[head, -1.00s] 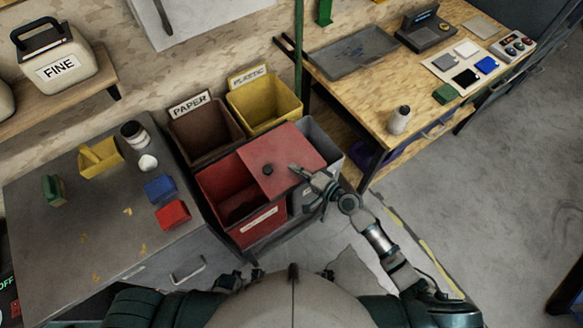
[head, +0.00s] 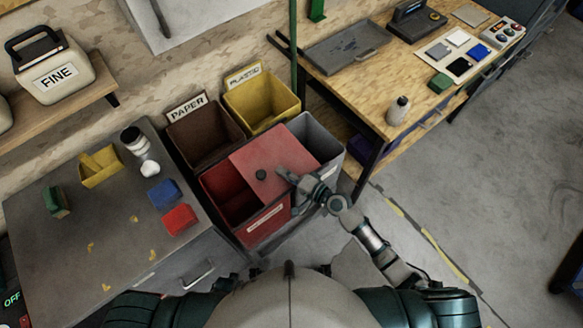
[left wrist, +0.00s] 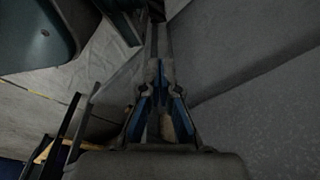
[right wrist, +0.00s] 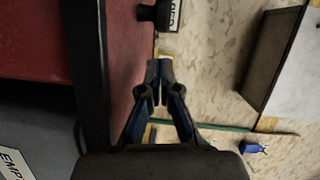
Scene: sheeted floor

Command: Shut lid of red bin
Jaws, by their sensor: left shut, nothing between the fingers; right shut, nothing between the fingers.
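The red bin (head: 275,225) stands in the middle of the head view, its left part open. Its flat red lid (head: 287,148) covers the right part and has a dark round knob (head: 261,174). My right gripper (head: 284,178) is shut and empty, just right of the knob at the lid. I cannot tell whether it touches the lid. In the right wrist view, its fingertips (right wrist: 159,68) are beside the red lid surface (right wrist: 130,55), with the dark knob (right wrist: 152,13) ahead. My left gripper (left wrist: 158,95) is shut and empty, seen only in the left wrist view.
A brown PAPER bin (head: 205,142) and a yellow PLASTIC bin (head: 262,104) stand behind. A grey bin (head: 327,150) is at the right. A grey cabinet (head: 70,240) with small items stands left, a wooden workbench (head: 355,90) right.

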